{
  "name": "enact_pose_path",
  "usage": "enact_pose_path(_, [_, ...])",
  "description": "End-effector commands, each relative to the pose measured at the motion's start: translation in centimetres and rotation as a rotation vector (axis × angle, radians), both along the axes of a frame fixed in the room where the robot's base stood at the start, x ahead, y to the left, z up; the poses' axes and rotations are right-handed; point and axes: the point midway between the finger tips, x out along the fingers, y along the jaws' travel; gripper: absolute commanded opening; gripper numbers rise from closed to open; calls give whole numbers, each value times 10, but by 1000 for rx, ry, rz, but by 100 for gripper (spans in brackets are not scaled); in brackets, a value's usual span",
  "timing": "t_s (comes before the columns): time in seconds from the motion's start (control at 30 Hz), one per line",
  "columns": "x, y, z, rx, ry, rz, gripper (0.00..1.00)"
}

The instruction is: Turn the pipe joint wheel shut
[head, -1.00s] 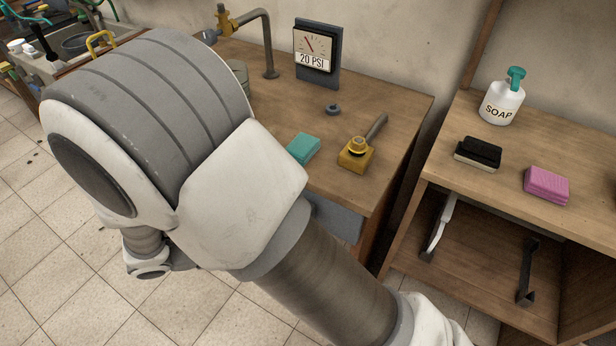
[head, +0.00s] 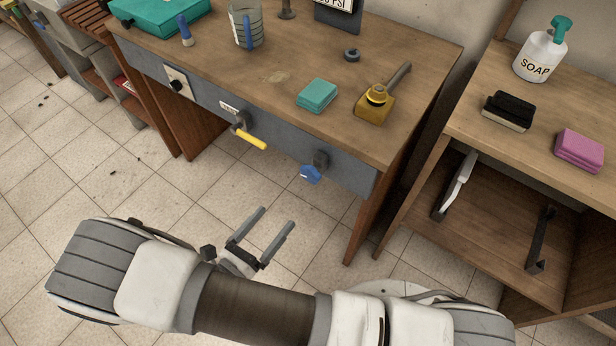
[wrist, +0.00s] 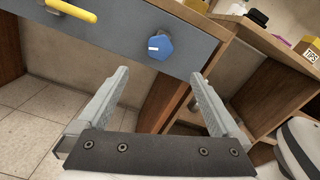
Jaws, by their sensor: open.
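A blue faceted knob (head: 311,173) on a dark mount sticks out of the grey front panel of the workbench. In the wrist view the blue knob (wrist: 160,46) shows face-on with a short white mark. On the bench top lies a yellow block fitting (head: 375,106) with a brass round part and a grey stem. I cannot tell for certain which of these is the pipe joint wheel. My gripper (head: 277,218) is open and empty, in front of and below the blue knob, apart from it. In the wrist view the blue knob shows beyond the gap between my fingers (wrist: 160,75).
A yellow lever (head: 250,138) sticks out of the panel (head: 205,98) left of the knob. A teal sponge (head: 317,95), a dark ring (head: 352,55) and a glass jar (head: 246,25) stand on the bench. A shelf unit (head: 470,130) stands at the right. Open tiled floor lies in front.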

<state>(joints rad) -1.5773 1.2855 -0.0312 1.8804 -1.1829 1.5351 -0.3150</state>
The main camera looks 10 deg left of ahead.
Motion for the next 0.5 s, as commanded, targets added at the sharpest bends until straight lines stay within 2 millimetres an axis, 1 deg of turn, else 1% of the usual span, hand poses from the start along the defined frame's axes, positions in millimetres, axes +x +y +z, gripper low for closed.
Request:
enact_pose_path(0.03, [11,-5,0,0,-1,-4,100])
enact_pose_path(0.2, [46,-19,0,0,0,-4,100])
enact_pose_path(0.5, [103,-44,0,1,-1,-5,100])
